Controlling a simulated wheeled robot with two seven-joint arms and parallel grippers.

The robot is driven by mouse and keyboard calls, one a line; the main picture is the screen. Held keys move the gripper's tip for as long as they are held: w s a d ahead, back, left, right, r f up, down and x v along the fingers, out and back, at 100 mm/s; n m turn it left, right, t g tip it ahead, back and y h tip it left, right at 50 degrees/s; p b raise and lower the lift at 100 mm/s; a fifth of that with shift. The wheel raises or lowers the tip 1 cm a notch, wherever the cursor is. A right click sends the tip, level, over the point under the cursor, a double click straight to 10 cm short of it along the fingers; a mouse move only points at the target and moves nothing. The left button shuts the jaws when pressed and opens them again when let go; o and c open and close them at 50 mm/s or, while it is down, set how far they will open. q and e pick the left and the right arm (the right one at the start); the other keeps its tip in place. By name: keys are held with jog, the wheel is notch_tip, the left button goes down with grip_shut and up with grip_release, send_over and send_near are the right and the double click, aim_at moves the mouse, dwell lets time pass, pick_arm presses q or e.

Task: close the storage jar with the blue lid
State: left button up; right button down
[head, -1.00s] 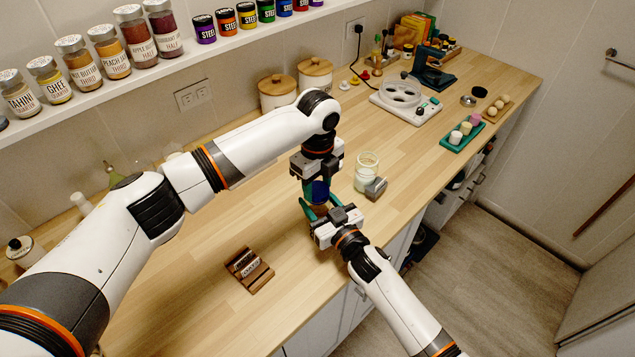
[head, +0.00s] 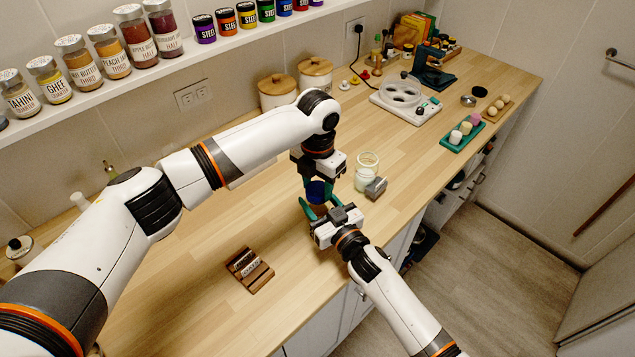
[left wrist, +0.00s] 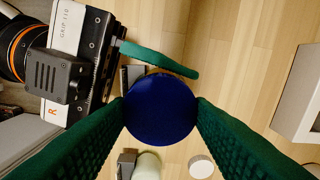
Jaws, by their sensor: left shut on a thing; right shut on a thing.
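The blue lid (head: 317,191) is between the green fingers of my left gripper (head: 319,184), which is shut on it from above. In the left wrist view the lid (left wrist: 160,110) is a dark blue disc, level, with a finger touching each side. My right gripper (head: 318,209) comes from the front with its green fingers just below the lid, shut on the storage jar. The jar is almost wholly hidden by the lid and fingers. I cannot tell whether the lid is fully seated. One right finger (left wrist: 160,60) shows beside the lid in the left wrist view.
An open glass jar (head: 364,172) and a small grey block (head: 376,188) stand close on the right. A wooden holder (head: 250,270) lies front left. A white appliance (head: 404,98) and green tray (head: 462,137) are farther back. The counter's front edge is near my right gripper.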

pick_arm(q)
jog(key=o, duration=0.9)
jog(key=shift+o, duration=0.2)
jog(key=shift+r, duration=0.1)
jog(key=shift+r, duration=2.2)
jog(key=shift+c, duration=0.4)
